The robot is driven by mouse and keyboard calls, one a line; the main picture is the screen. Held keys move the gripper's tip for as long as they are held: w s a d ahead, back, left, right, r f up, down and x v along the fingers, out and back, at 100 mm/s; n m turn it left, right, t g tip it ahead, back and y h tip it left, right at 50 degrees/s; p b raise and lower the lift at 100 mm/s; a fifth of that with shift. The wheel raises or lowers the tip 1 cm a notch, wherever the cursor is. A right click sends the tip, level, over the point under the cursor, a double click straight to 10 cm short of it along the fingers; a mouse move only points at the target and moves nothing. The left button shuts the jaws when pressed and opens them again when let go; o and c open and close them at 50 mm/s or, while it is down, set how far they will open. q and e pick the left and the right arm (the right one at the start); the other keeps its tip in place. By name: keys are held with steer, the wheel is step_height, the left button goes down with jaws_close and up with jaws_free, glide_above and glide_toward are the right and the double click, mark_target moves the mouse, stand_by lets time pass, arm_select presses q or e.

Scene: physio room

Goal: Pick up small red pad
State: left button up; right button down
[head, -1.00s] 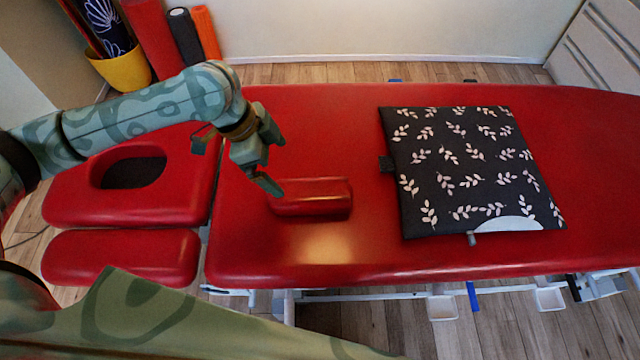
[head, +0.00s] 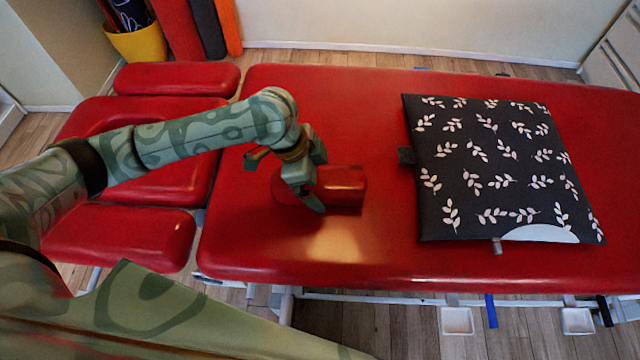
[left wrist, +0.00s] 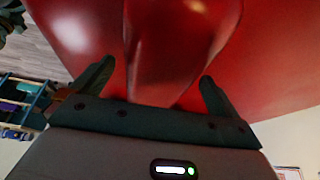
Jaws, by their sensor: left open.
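The small red pad (head: 342,187) lies on the red treatment table (head: 330,248), left of its middle. It is a rounded block in the same red as the table. My left gripper (head: 315,190) is at the pad's left end and hides part of it. In the left wrist view the left gripper's two fingers (left wrist: 157,82) stand apart, with the pad (left wrist: 175,50) filling the space ahead and between them. I cannot tell whether the fingers touch the pad. My right gripper does not show clearly in any view.
A black cushion with a white leaf pattern (head: 500,170) lies to the right on the table. Red headrest sections (head: 130,240) are at the table's left. A yellow pot (head: 138,42) and rolled mats (head: 205,28) stand behind. The table's front edge is clear.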

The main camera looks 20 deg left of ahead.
arm_select(q)
steer(key=x, duration=0.3)
steer(key=shift+a+b, duration=0.1)
steer(key=shift+b, duration=0.3)
steer(key=shift+r, duration=0.25)
steer(key=c, duration=1.1)
steer(key=shift+r, duration=0.1)
steer(key=shift+c, duration=0.2)
